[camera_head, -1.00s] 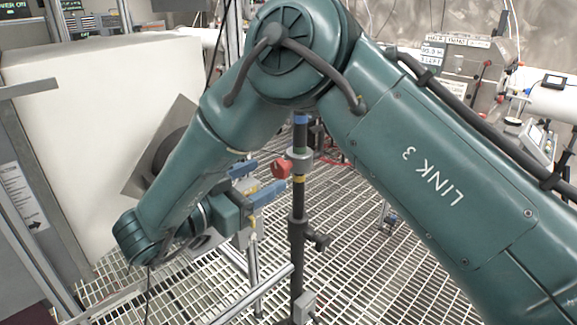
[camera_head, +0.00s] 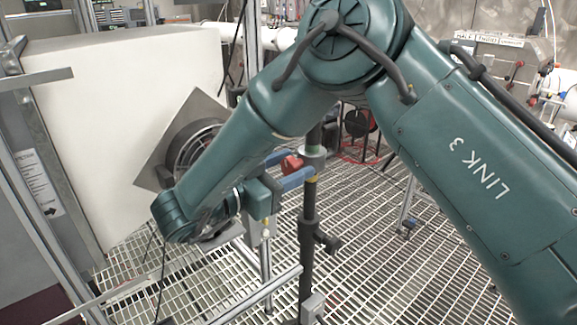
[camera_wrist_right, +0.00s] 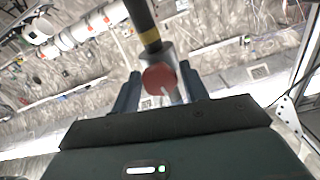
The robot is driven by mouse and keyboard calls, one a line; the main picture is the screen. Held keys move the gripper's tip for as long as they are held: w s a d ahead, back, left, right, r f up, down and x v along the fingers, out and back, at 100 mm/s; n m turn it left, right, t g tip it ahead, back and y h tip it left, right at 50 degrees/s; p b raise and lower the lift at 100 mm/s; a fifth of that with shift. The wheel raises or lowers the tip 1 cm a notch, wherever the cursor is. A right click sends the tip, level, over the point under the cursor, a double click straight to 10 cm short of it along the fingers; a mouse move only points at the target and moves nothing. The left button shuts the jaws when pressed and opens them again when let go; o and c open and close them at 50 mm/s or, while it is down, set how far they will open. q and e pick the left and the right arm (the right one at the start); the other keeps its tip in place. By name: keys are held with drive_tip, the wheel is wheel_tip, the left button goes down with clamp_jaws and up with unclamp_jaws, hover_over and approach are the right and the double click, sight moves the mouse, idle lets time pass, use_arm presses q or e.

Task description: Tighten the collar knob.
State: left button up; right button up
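The red collar knob (camera_head: 291,165) sticks out on the left of a grey collar (camera_head: 313,153) on a black upright post (camera_head: 307,212). My right gripper (camera_head: 292,168) comes from the left, its two blue fingers open on either side of the knob. In the right wrist view the knob (camera_wrist_right: 159,80) lies between the fingers (camera_wrist_right: 163,84), with a gap visible at least on the left, so they do not look closed on it. The post (camera_wrist_right: 142,22) runs up from the collar there. My left gripper is not in view.
A lower black knob (camera_head: 328,241) sits on the post. A large pale block (camera_head: 95,110) with a square-flanged fan or duct (camera_head: 190,150) stands behind my right forearm. A metal rail (camera_head: 262,293) crosses low in front. Open grating floor (camera_head: 390,265) lies right of the post.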

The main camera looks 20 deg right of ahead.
drive_tip(key=c, duration=0.7)
drive_tip(key=shift+o, duration=0.2)
drive_tip(key=shift+m+b, duration=0.35)
drive_tip(key=shift+m, duration=0.35)
drive_tip(key=o, duration=1)
